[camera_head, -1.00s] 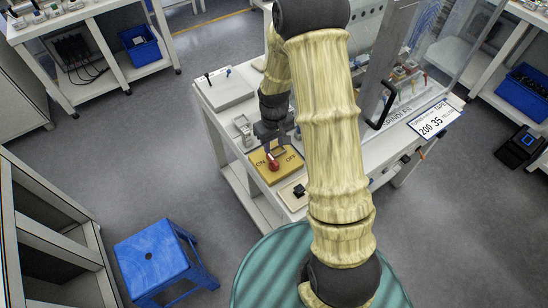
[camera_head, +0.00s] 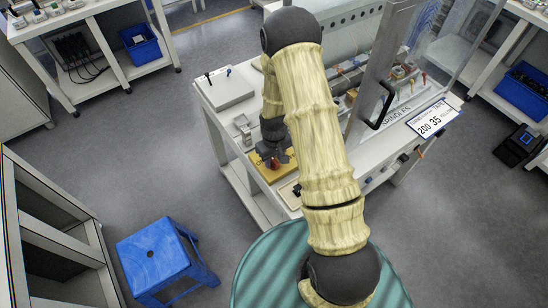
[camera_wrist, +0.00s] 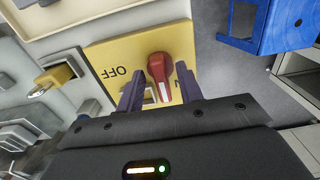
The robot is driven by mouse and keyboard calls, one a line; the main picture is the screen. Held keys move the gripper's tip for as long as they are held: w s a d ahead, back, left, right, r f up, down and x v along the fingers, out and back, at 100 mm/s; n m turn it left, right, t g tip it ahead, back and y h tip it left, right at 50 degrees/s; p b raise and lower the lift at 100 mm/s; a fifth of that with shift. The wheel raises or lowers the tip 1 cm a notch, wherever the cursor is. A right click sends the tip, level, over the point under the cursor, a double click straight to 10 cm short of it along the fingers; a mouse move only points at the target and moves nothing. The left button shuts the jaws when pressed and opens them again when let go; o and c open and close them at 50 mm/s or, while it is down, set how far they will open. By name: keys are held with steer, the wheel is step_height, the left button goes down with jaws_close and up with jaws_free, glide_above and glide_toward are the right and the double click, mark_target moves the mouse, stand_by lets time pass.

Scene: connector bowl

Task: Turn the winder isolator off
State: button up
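The winder isolator is a yellow plate (camera_wrist: 110,57) marked OFF, with a red lever knob (camera_wrist: 160,72). In the wrist view OFF is left of the knob; a letter N shows beside its near end, the rest of that label hidden. In the head view the plate (camera_head: 262,173) is on the near left part of the machine bench, mostly covered by my gripper (camera_head: 273,160). In the wrist view my gripper (camera_wrist: 158,90) is open, its fingers on either side of the red lever, with yellow showing between each finger and the lever.
A yellow-and-metal part (camera_wrist: 55,78) is beside the plate in the wrist view. A small black switch (camera_head: 297,190) is right of the plate in the head view.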

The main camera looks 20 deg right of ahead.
jaws_close()
steer(key=shift+m, duration=0.3)
steer(key=m+b, duration=0.1)
steer(key=m, duration=0.3)
steer(key=shift+b, duration=0.3)
steer(key=m, duration=0.4)
steer(key=shift+m+b, duration=0.3)
steer(key=m, duration=0.4)
steer(key=shift+m, duration=0.3)
steer(key=shift+m+p, duration=0.35)
steer(key=shift+m, duration=1.75)
steer(key=shift+w, duration=0.1)
